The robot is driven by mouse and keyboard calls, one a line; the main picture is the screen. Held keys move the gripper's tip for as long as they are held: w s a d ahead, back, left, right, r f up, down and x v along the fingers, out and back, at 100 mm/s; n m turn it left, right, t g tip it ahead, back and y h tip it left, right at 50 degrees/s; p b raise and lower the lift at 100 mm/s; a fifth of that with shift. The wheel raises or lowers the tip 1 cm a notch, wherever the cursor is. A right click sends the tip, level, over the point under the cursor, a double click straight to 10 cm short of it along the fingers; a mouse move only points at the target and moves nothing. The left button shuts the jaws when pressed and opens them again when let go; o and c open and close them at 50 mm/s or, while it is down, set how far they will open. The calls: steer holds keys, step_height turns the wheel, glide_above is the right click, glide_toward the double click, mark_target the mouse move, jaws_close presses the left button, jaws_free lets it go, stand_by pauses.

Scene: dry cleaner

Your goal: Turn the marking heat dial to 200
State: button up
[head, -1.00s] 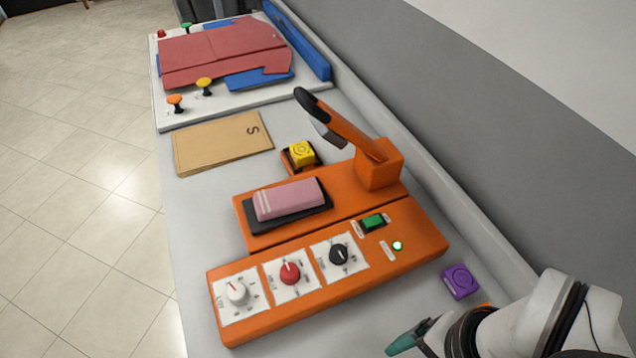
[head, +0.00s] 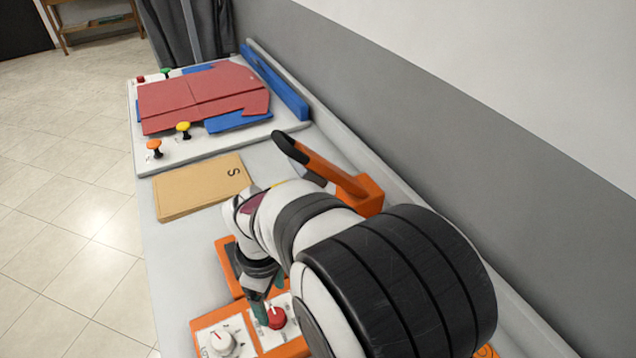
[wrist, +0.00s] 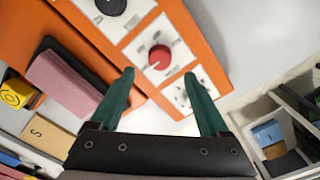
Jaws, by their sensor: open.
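The orange machine (wrist: 205,38) carries a row of three dials on white scale plates. The red dial (head: 277,317) is the middle one, and it also shows in the wrist view (wrist: 159,57). The white dial (head: 222,342) is at the left end in the head view. The black dial (wrist: 111,5) is at the top of the wrist view; my arm hides it in the head view. My gripper (wrist: 159,76) is open, its green fingers pointing down over the panel, on either side of the red dial in that view. I cannot tell if they touch it. The scale print is too small to read.
The pink folded cloth (wrist: 68,82) lies on the machine's black pad. The orange lever arm (head: 330,172) rises beside my arm. The grey wall runs along the right.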

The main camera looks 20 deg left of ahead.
mark_target(276, 315)
step_height(276, 315, down, 6)
steer(key=shift+f, duration=0.2)
jaws_close()
stand_by(0.4)
